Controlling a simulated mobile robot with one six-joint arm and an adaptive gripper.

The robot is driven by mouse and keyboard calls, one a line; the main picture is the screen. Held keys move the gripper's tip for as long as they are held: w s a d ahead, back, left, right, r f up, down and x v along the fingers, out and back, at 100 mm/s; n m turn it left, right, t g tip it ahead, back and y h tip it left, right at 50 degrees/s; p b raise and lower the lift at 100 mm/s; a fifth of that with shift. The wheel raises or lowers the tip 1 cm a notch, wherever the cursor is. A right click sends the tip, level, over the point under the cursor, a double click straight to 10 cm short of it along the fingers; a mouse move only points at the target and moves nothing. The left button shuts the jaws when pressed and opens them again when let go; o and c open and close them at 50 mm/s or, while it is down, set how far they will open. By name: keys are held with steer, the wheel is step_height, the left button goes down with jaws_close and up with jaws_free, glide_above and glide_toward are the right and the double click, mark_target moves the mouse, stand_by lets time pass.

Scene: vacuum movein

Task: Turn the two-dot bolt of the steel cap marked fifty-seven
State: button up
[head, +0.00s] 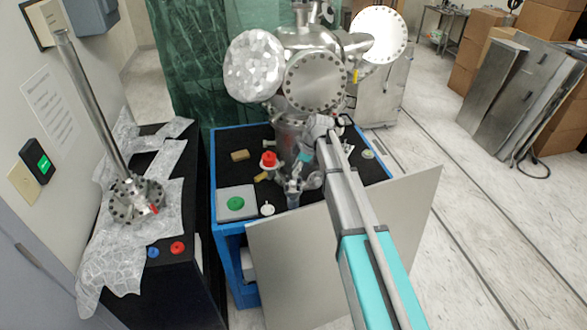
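A steel vacuum chamber stands on the blue-framed cart. A round steel cap with a ring of bolts (316,80) faces me on its front. A second bolted steel cap (380,35) is at the upper right, bright with glare. A foil-wrapped port (255,65) is at the left. No number or dot marks are legible, so I cannot tell which cap is fifty-seven or which bolt has two dots. My arm reaches from the lower right to the chamber's lower neck, below the front cap. My gripper is in the small cluttered area there; its fingers cannot be made out.
The cart's black top (222,143) holds a red knob (268,159), a grey plate with a green disc (235,204) and small parts. A black bench (205,160) at left holds a bolted flange with a long tube (95,110) on foil. A grey panel (300,265) leans in front.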

steer(key=shift+p+v, duration=2.05)
steer(key=shift+v, duration=0.5)
steer(key=shift+o, duration=1.4)
steer(key=shift+a, duration=0.1)
steer(key=n+h+p, duration=0.2)
steer(key=n+h, duration=0.3)
steer(key=n, duration=0.5)
glide_above(287, 184)
steer(key=shift+r, duration=0.45)
steer(key=shift+f, duration=0.25)
step_height(287, 184, down, 13)
steer(key=b, duration=1.3)
steer(key=shift+f, duration=0.2)
